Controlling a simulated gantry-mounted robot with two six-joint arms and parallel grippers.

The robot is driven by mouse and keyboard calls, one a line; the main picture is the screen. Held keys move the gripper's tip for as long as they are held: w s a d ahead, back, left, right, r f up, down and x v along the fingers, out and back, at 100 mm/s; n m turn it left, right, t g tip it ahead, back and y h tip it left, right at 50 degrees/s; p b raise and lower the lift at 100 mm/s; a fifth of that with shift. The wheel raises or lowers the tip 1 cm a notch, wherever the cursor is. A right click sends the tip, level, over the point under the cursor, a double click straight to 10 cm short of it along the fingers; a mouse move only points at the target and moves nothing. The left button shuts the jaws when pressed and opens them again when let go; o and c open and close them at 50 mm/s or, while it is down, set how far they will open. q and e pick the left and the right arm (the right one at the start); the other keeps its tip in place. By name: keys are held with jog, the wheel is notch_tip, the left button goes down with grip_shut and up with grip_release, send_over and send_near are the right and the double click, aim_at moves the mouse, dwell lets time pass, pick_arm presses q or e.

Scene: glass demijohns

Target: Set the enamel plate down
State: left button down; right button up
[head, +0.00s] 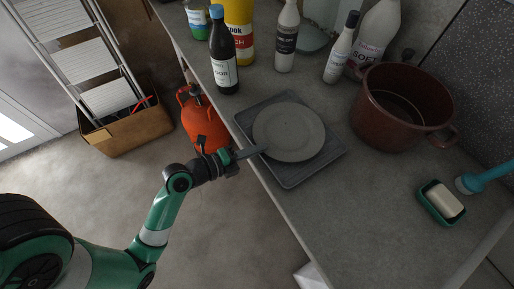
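The grey enamel plate (290,131) is at the grey ribbed tray (300,180) on the counter, face up and looking level. It covers most of the tray's middle. Whether it touches the tray or is held just above it, I cannot tell. My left gripper (256,151) reaches in from the left over the counter's edge. Its fingertips meet the plate's left rim, one finger showing on top, and it looks shut on that rim. The lower finger is hidden. My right gripper is not in view.
A brown pot (400,108) stands right of the tray. A dark bottle (223,62) and several other bottles stand behind. A green soap dish (441,203) is at the right. The counter's front is clear. An orange gas cylinder (204,122) stands on the floor.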

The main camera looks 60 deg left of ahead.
pick_arm(q)
jog(key=c, duration=1)
grip_release()
jog(key=shift+f, duration=0.15)
jog(key=shift+f, duration=0.15)
jog(key=shift+s+r+p, duration=0.1)
jog(key=shift+r+p, duration=0.35)
jog(key=shift+r, duration=0.05)
jog(key=s+r+p, duration=0.1)
jog(key=r+p, duration=0.1)
jog(key=p, duration=0.1)
jog(key=s+r+p, duration=0.4)
jog(key=r+p, duration=0.1)
jog(key=shift+p, duration=0.3)
